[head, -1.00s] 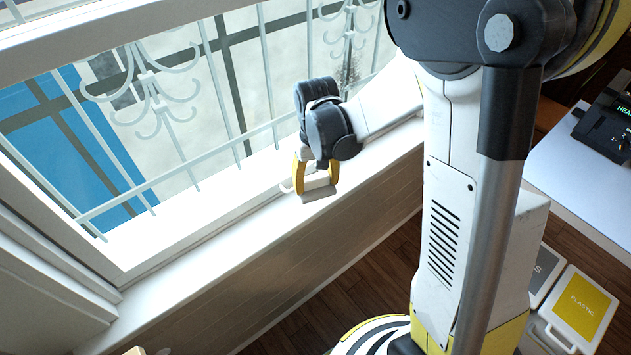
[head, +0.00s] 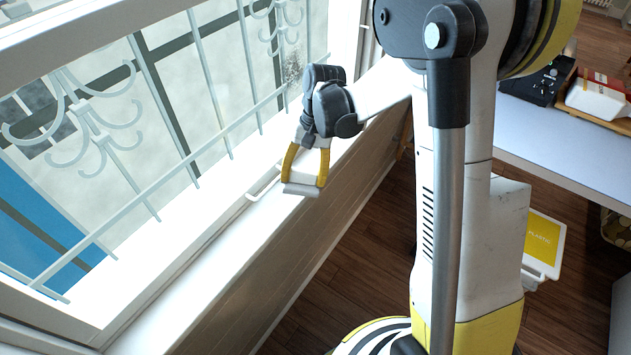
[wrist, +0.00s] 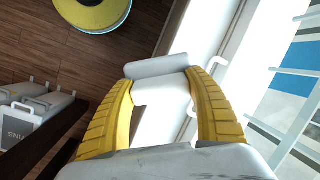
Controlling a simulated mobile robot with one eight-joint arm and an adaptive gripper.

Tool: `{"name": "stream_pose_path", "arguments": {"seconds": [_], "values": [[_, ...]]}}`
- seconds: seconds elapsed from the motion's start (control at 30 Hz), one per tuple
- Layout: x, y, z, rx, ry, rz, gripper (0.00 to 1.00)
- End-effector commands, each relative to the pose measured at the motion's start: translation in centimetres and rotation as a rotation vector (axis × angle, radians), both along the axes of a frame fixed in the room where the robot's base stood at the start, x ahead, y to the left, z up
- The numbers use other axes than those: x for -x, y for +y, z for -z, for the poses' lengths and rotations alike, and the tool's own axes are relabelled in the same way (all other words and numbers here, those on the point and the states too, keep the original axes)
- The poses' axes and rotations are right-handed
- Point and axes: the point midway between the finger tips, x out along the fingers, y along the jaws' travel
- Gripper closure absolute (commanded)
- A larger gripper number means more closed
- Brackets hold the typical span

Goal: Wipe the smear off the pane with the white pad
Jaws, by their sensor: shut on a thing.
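My gripper (head: 306,168) has yellow fingers and is shut on the white pad (head: 301,190). The pad also shows between the fingertips in the wrist view (wrist: 158,68). Both are over the inner side of the window sill, apart from the glass. The window pane (head: 190,70) is at the left in the head view, with a pale scrollwork grille across it. A dark speckled patch (head: 293,70) shows in the upper right part of the pane, just left of my wrist; it looks like the smear. The pane's far right end is partly hidden by my arm.
The white sill (head: 215,250) runs along the window, with a white handle (head: 264,184) beside my gripper. A table (head: 560,130) with a dark device (head: 538,82) stands at the right. A bin with a yellow label (head: 541,237) is on the wooden floor, partly behind my column.

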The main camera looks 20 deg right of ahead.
Motion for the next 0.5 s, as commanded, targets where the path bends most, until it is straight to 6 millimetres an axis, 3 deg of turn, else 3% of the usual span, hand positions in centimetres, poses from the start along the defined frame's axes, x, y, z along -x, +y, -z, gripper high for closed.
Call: {"name": "stream_pose_path", "arguments": {"seconds": [0.27, 0.5], "values": [[-3.1, 1.4, -1.7, -0.378, 0.091, 0.438, 0.61], [-6.9, -0.3, -7.0, -0.948, -0.049, 0.945, 0.61]]}}
